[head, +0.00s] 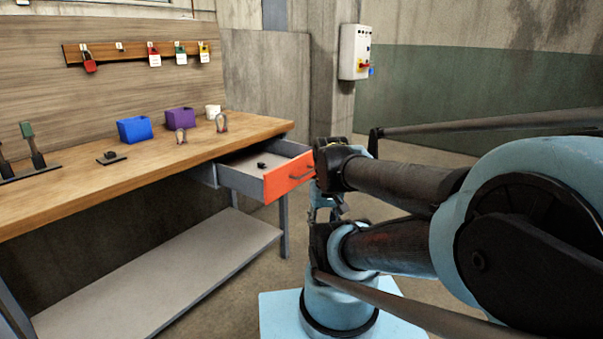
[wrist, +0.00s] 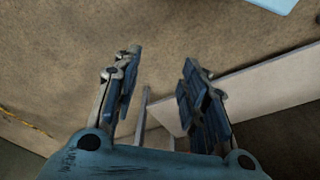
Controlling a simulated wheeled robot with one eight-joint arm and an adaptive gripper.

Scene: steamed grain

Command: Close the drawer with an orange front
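The drawer with an orange front (head: 287,180) is pulled out from under the right end of the wooden workbench (head: 75,190) in the head view. A dark handle is on its front and a small black object (head: 262,165) lies inside. My gripper (head: 325,210) is just right of and below the drawer front, partly hidden by my arm. Whether it touches the drawer cannot be told. In the wrist view my gripper (wrist: 160,95) has its fingers apart with nothing between them. The drawer front does not show there.
A grey lower shelf (head: 165,275) and bench leg (head: 284,235) are below.

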